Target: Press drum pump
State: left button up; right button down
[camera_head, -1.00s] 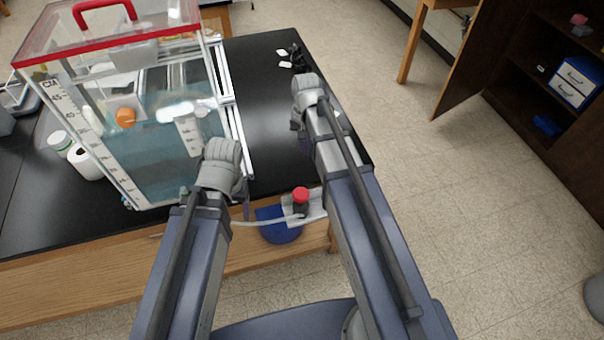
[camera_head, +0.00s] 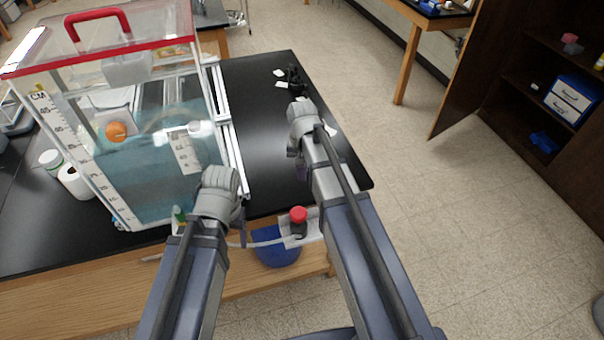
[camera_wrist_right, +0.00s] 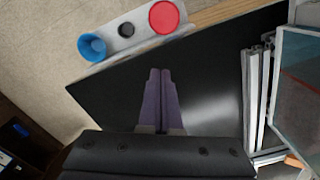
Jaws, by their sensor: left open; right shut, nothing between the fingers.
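A red-topped dark part (camera_head: 298,215), seemingly the pump, stands on a light bracket at the table's front edge. A blue drum-like container (camera_head: 278,248) is just below it, with a pale tube running left.
A clear water tank (camera_head: 150,170) with a red-edged lid stands on the black table (camera_head: 270,110), left of my grippers. Small dark items (camera_head: 292,76) lie at the far edge. A dark cabinet (camera_head: 530,90) stands right. The floor between is clear.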

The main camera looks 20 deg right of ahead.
aim_at(298, 214)
notch_tip(298, 214, down, 7)
jog(key=b, duration=0.5)
jog(key=shift+r+b, duration=0.15)
jog(key=shift+b, duration=0.2)
jog(key=s+f+b, duration=0.1)
jog(key=s+a+f+b, duration=0.1)
jog(key=shift+s+a, duration=0.1)
jog(key=shift+s, duration=0.2)
